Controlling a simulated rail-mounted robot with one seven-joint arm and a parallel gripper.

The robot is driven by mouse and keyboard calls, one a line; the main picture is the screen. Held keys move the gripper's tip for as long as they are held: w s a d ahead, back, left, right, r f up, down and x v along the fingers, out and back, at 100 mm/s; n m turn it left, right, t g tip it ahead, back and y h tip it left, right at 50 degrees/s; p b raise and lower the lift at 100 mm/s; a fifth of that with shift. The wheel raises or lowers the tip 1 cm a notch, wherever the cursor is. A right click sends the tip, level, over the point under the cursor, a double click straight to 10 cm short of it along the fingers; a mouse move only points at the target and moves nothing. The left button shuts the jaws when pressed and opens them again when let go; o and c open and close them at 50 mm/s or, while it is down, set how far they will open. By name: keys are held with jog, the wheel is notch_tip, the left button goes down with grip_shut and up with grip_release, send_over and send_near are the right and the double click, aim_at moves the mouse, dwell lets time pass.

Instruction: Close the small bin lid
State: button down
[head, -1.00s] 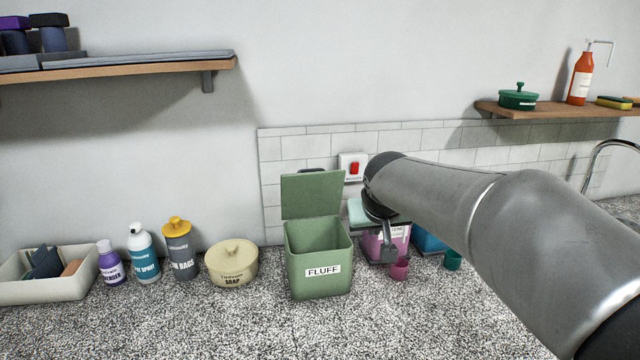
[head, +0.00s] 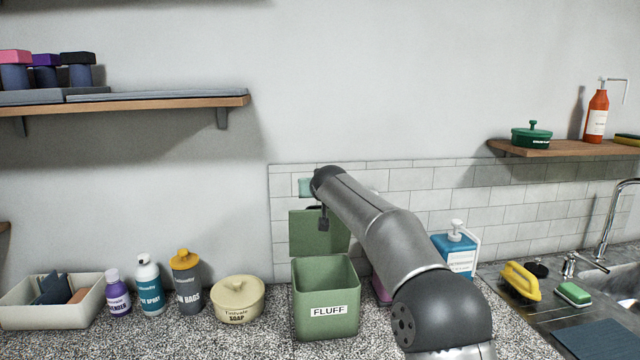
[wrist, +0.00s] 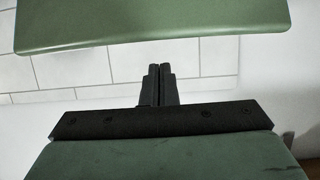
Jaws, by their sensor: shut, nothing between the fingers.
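The green bin labelled FLUFF (head: 327,312) stands on the speckled counter with its mouth open. Its green lid (head: 307,234) stands upright at the back of the bin, near the tiled wall. My gripper (head: 323,222) is at the lid's upper part in the head view, and its fingers are small there and partly merged with the arm. In the wrist view my gripper (wrist: 160,75) is shut and empty, with a green panel, apparently the lid (wrist: 150,22), across the top. A gap shows between the fingertips and that panel's edge; I cannot tell whether anything touches.
A cream soap pot (head: 238,301), a grey bottle (head: 186,284) and other bottles stand left of the bin. A blue pump bottle (head: 456,256) stands to the right, beside the sink. A wooden shelf (head: 150,103) hangs above left. White tiles (head: 440,195) line the wall behind.

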jog(key=f, duration=0.2)
jog(key=shift+s+d+f, duration=0.1)
jog(key=shift+s+f, duration=0.2)
jog(key=shift+f, duration=0.05)
jog(key=shift+s+f, duration=0.15)
jog(key=shift+s, duration=0.15)
jog(key=shift+s+d+f+b, duration=0.1)
jog(key=shift+b, duration=0.5)
